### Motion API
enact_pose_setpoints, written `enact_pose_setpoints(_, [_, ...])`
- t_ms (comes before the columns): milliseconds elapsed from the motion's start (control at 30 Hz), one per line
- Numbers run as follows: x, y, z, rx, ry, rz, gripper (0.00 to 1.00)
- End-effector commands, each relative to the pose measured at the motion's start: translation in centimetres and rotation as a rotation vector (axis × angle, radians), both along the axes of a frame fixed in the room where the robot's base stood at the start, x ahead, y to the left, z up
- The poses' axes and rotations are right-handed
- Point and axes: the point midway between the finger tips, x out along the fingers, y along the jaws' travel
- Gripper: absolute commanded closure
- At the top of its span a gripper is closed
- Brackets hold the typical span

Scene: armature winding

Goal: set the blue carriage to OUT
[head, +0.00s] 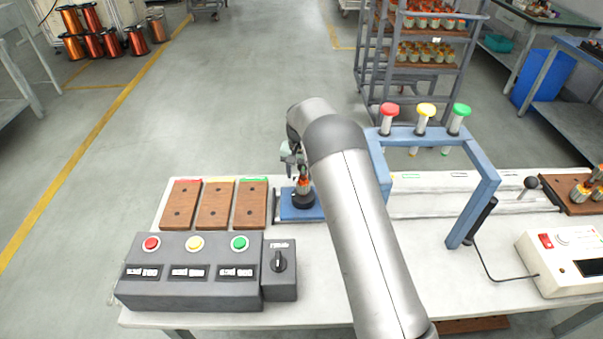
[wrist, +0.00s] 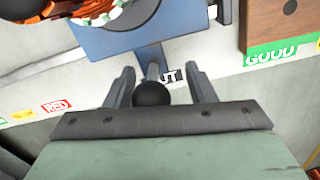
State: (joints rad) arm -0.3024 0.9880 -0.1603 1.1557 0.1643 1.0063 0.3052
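The blue carriage (head: 289,212) sits at the left end of the pale rail in the head view, bearing an armature with orange windings (head: 304,187). In the wrist view the carriage (wrist: 135,50) is at the top, with a short blue arm ending in a black knob (wrist: 152,94). My gripper (wrist: 160,85) is open, its two fingers on either side of the knob, with a gap visible at least on the right. A label (wrist: 169,76) reading "UT", its start hidden, lies beside the blue arm. In the head view my arm hides part of the rail and carriage surroundings.
Wooden trays (head: 215,205) stand left of the carriage, behind a grey button box (head: 190,290). A blue frame (head: 484,195) with coloured plungers spans the rail at right. A "GOOD" label (wrist: 271,55) and a "RED" label (wrist: 56,107) show in the wrist view.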

Motion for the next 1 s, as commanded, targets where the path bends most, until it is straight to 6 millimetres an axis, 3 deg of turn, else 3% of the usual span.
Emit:
enact_pose_setpoints(267, [0.0,-0.3,0.0,-0.004,0.002,-0.001,0.5])
enact_pose_setpoints(433, [0.1,-0.3,1.3,-0.004,-0.001,-0.001,0.5])
enact_pose_setpoints(1000, [0.1,-0.3,14.3,-0.003,-0.003,-0.001,0.5])
